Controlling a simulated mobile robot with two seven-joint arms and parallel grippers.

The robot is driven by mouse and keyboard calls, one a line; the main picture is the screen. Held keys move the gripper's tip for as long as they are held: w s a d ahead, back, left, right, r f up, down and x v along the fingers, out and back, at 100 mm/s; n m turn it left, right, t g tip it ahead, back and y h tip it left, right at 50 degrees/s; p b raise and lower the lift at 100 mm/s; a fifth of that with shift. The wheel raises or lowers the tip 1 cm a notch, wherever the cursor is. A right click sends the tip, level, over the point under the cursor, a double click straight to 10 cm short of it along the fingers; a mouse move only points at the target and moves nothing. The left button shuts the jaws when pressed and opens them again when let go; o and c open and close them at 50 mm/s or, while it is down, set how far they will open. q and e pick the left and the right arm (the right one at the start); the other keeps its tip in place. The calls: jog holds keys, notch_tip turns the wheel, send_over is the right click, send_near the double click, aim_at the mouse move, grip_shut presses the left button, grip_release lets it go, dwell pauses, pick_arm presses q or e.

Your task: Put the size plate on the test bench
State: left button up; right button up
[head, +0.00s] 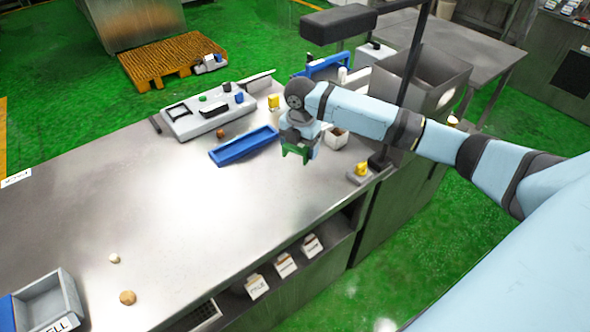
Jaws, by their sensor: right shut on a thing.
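My right gripper (299,143) is over the right part of the steel bench (180,215), pointing down. It is shut on a small green plate (294,151), which appears to be the size plate. The arm reaches in from the right and the gripper hides part of the plate. The plate looks to be above the bench top, but I cannot tell how high. My left gripper does not show.
A blue tray (244,147) lies just left of the gripper. A grey control panel (205,112) stands behind it. A grey bin (50,303) sits front left. The bench middle is clear.

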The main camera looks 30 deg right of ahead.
send_over(300, 181)
notch_tip(300, 181, down, 7)
jog(key=shift+a+r, duration=0.1)
jog(key=shift+r, duration=0.1)
jog(key=shift+f, duration=2.35)
jog(key=o, duration=1)
jog(key=shift+f, duration=0.15)
notch_tip(300, 181, up, 12)
jog(key=shift+r, duration=0.2)
